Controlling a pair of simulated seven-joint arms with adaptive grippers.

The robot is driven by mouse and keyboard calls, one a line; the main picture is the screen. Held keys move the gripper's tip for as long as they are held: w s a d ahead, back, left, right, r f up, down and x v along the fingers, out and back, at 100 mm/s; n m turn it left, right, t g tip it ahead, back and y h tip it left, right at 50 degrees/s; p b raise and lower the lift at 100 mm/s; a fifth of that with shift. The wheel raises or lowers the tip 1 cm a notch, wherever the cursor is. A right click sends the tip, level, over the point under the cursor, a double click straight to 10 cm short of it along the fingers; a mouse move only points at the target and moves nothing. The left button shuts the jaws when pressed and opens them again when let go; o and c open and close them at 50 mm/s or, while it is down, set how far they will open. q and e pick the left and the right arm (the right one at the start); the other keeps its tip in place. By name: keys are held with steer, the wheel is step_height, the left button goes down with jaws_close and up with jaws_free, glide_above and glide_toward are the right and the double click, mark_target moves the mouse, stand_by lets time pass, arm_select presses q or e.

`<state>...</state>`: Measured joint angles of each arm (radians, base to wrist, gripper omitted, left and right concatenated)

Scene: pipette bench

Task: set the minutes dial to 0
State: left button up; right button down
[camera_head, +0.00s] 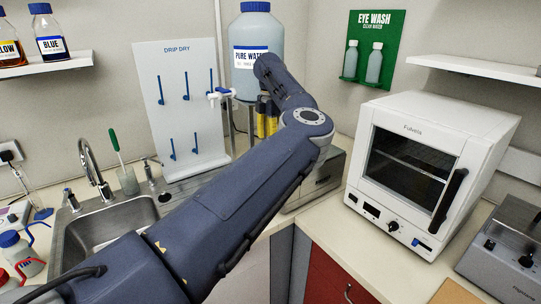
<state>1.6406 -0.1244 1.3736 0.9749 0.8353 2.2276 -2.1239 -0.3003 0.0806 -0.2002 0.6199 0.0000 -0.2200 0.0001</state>
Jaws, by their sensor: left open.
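Small dials show on two devices, and their markings are too small to read, so I cannot tell which is the minutes dial. A dark round dial (392,226) is on the front of the white oven (485,117). The grey device at the right edge (506,222) has a knob (490,245) and another knob (525,261). My left arm crosses the middle. Two dark-and-yellow upright shapes below its wrist look like the fingers of my left gripper (266,125), apart and empty, far left of these dials. My right gripper is not in view.
Another grey device (320,184) stands partly hidden behind my arm. A sink (105,225), a drip-dry rack (180,70) and a large water bottle (256,45) are at the left and back. The oven has a dark door handle (450,202).

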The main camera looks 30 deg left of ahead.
arm_select(q)
steer(key=shift+f, duration=3.25)
steer(key=shift+c, duration=0.3)
jaws_close()
